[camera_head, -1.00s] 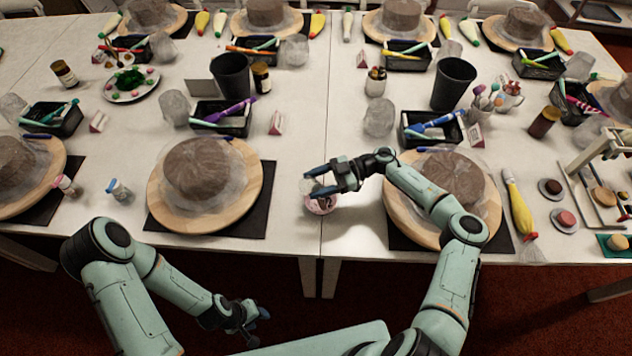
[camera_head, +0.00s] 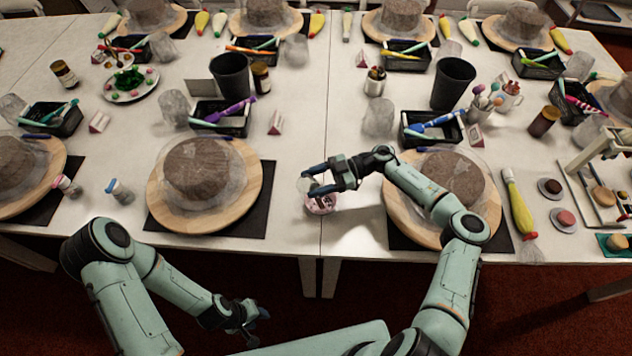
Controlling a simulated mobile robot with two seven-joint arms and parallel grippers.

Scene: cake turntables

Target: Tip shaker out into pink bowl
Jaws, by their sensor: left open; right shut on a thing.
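The pink bowl (camera_head: 322,205) stands on the white table between two cake boards, and something inside it shows faintly. My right gripper (camera_head: 310,186) is above the bowl, shut on the shaker (camera_head: 304,184), a small pale, clear-looking thing at its fingertips. The shaker is over the bowl's left side; its tilt is too small to read, and the fingers partly hide it. My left gripper (camera_head: 256,326) is open and empty, low in front of the table, away from the bowl.
Chocolate cakes on wooden boards stand left (camera_head: 155,192) and right (camera_head: 410,222) of the bowl. Behind are black trays (camera_head: 236,131) with tools and a black cup (camera_head: 231,74). Bare table lies in front of the bowl.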

